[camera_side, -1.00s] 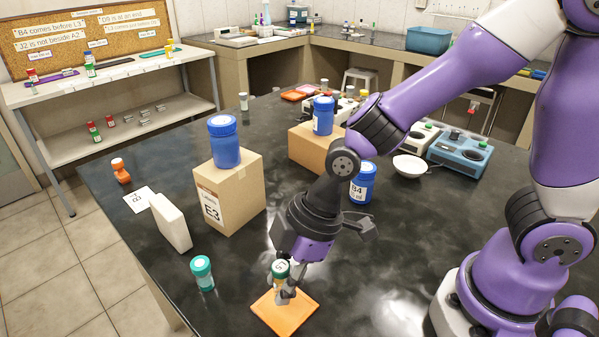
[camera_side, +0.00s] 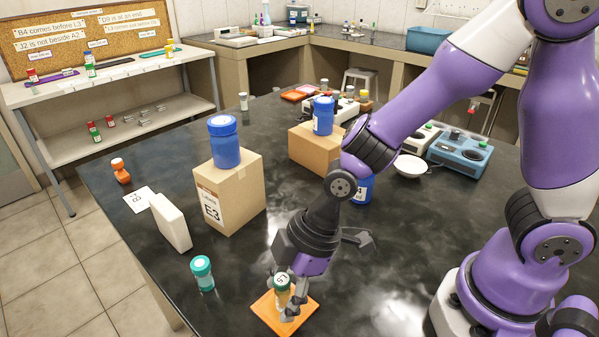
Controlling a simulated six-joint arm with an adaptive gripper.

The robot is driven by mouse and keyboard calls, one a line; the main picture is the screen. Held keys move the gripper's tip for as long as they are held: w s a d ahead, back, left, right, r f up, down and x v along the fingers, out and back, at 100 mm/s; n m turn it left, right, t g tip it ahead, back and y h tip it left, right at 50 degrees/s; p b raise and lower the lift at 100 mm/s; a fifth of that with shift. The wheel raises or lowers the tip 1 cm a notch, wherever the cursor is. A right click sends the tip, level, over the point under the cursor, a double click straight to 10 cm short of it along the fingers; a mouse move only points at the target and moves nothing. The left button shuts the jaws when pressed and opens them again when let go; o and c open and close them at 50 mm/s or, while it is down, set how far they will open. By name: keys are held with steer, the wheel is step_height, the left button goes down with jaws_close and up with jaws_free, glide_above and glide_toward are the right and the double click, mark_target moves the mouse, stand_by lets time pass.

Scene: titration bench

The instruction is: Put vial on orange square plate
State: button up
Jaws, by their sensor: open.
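A teal-capped vial (camera_side: 202,273) stands left of the plate. A white block (camera_side: 171,222) and a cardboard box (camera_side: 230,195) bearing a blue jar (camera_side: 224,142) stand behind.

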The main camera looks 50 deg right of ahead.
steer(key=v, duration=1.2)
steer(key=s+d+r+m+t+h, duration=0.1)
steer(key=d+r+m+h, duration=0.1)
steer(key=d+m, duration=0.4)
steer(key=d+r+m+t+h, duration=0.2)
steer(key=d+m, duration=0.4)
steer(key=shift+s+d+r+m+t, duration=0.3)
steer(key=shift+s+d, duration=0.05)
steer(key=shift+s, duration=0.05)
